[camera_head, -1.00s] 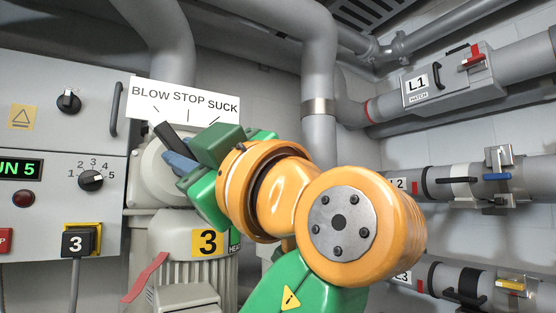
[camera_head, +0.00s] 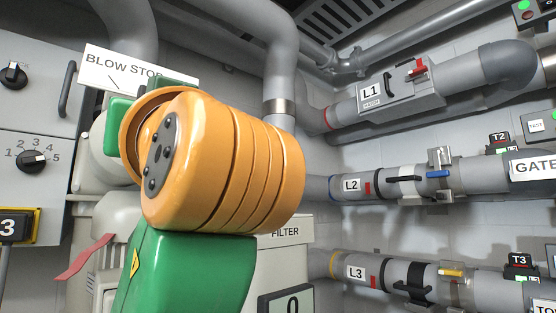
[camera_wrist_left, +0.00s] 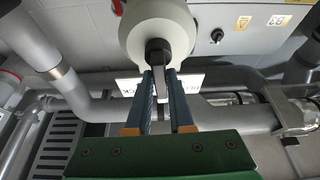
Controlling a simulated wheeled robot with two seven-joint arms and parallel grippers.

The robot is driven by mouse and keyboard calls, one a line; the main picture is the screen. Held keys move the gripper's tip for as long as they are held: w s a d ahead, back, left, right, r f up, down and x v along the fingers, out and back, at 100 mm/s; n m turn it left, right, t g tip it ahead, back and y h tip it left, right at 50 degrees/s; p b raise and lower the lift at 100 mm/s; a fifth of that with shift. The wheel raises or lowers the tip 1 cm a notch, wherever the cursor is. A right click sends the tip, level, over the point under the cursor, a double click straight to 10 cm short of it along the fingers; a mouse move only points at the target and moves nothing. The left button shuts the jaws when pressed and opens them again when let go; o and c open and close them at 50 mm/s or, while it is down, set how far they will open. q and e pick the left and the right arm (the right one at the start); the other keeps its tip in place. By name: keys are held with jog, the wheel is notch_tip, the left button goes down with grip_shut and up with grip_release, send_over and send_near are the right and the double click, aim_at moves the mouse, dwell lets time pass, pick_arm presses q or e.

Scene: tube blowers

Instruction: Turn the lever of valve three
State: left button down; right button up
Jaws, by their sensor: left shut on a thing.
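In the left wrist view, my left gripper (camera_wrist_left: 160,76) has its two blue fingers closed on the lever (camera_wrist_left: 160,88), a narrow grey bar between them. The lever runs from a dark hub on a pale round valve body (camera_wrist_left: 158,22). In the head view, my orange wrist and green gripper body (camera_head: 122,128) cover the lever and fingertips, so its angle does not show there. The pale valve housing (camera_head: 98,150) shows left of my wrist. My right gripper is not in view.
A grey control panel (camera_head: 50,115) with a numbered knob (camera_head: 31,161) stands at the left. A red strip (camera_head: 85,257) hangs beside the blower. Pipes L1 (camera_head: 370,93), L2 (camera_head: 352,185) and L3 (camera_head: 356,272) run along the right wall.

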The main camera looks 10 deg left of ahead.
pick_arm(q)
jog(key=shift+m+t+h, duration=0.3)
jog(key=shift+m, duration=0.1)
jog(key=c, duration=0.8)
grip_release()
jog(key=shift+w+a, duration=0.1)
jog(key=b+v, duration=0.3)
jog(key=v, duration=0.4)
